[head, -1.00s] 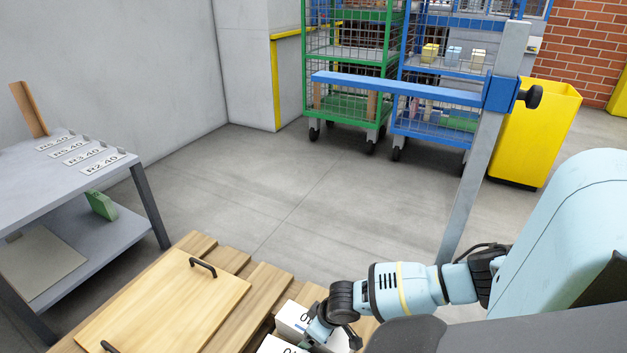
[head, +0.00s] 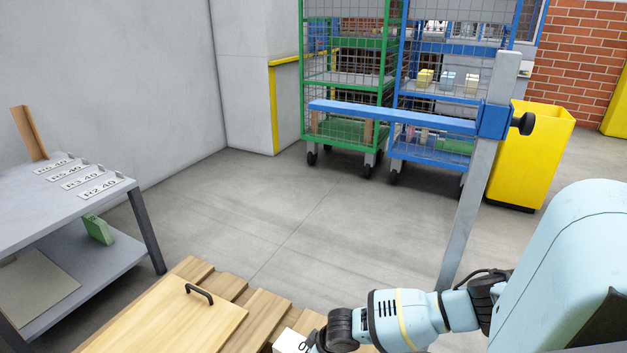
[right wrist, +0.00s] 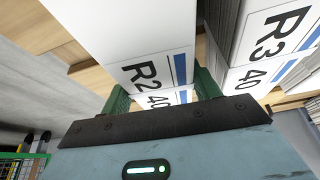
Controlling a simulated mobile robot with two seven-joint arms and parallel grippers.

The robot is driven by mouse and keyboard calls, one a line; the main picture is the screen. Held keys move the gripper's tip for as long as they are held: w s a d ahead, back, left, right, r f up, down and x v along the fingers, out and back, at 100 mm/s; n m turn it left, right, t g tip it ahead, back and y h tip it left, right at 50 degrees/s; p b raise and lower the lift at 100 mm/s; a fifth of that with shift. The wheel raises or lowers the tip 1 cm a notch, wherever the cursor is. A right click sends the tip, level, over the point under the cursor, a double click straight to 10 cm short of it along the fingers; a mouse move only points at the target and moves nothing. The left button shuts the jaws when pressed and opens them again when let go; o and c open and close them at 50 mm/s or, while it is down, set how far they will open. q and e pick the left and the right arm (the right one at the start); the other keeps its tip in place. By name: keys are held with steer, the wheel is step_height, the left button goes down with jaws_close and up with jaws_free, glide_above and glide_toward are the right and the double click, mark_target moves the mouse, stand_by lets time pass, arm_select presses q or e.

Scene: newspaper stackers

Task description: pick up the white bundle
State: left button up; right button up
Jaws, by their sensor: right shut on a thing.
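A white bundle (right wrist: 130,35) marked R2 40 with a blue stripe fills the upper left of the right wrist view. The green fingers of my right gripper (right wrist: 163,92) are shut on it, one at each side. In the head view the bundle's white corner (head: 289,342) shows at the bottom edge by the wooden pallet (head: 262,312), and my right gripper is mostly cut off there. I cannot tell whether the bundle is clear of what lies under it. My left gripper is not in view.
Another white bundle (right wrist: 270,45), marked R3 40, stands close on the right in the wrist view. A grey table (head: 60,215) stands left; cage carts (head: 350,130) and a yellow bin (head: 530,160) stand behind open floor.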

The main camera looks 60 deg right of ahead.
steer(key=shift+w+r+p, duration=0.15)
steer(key=shift+r+p, duration=0.15)
steer(key=shift+r, duration=0.25)
step_height(320, 180, up, 8)
steer(key=p, duration=0.4)
steer(key=shift+f, duration=0.1)
steer(key=shift+r+p, duration=0.45)
steer(key=shift+r, duration=0.2)
steer(key=shift+w+d+f+n+b, duration=0.1)
steer(key=shift+f+n+b, duration=0.35)
steer(key=shift+f, duration=1.5)
steer(key=shift+d+f+n+y, duration=0.1)
steer(key=shift+f+n+y, duration=0.2)
steer(key=shift+f, duration=0.25)
steer(key=shift+f, duration=0.2)
steer(key=shift+f+b, duration=2.1)
steer(key=shift+b, duration=0.05)
steer(key=shift+f, duration=0.2)
